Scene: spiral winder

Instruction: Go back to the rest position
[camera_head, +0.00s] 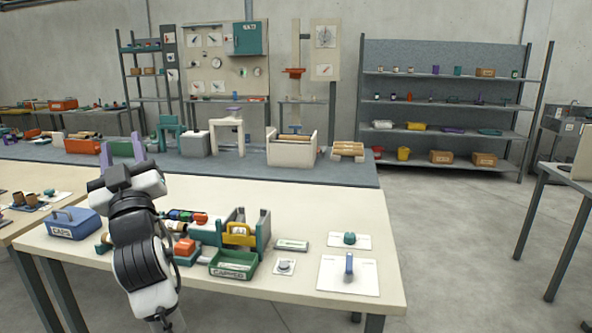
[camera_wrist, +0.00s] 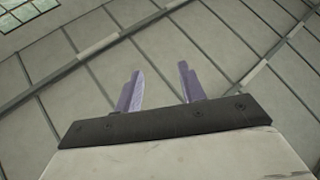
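My gripper (camera_head: 122,149) points upward in the left part of the head view, above the front workbench (camera_head: 320,215). Its two purple fingers stand apart with nothing between them. The wrist view also shows my gripper (camera_wrist: 159,84) open and empty, with what looks like a ceiling of panels and beams behind it. My white and black arm rises from the bottom of the head view and hides part of the bench behind it.
On the bench are a blue box (camera_head: 74,222), a green tray (camera_head: 234,264), a teal holder with a yellow part (camera_head: 240,234), and a white plate with a blue piece (camera_head: 348,274). A grey bench with fixtures stands behind. Shelves (camera_head: 445,102) line the wall.

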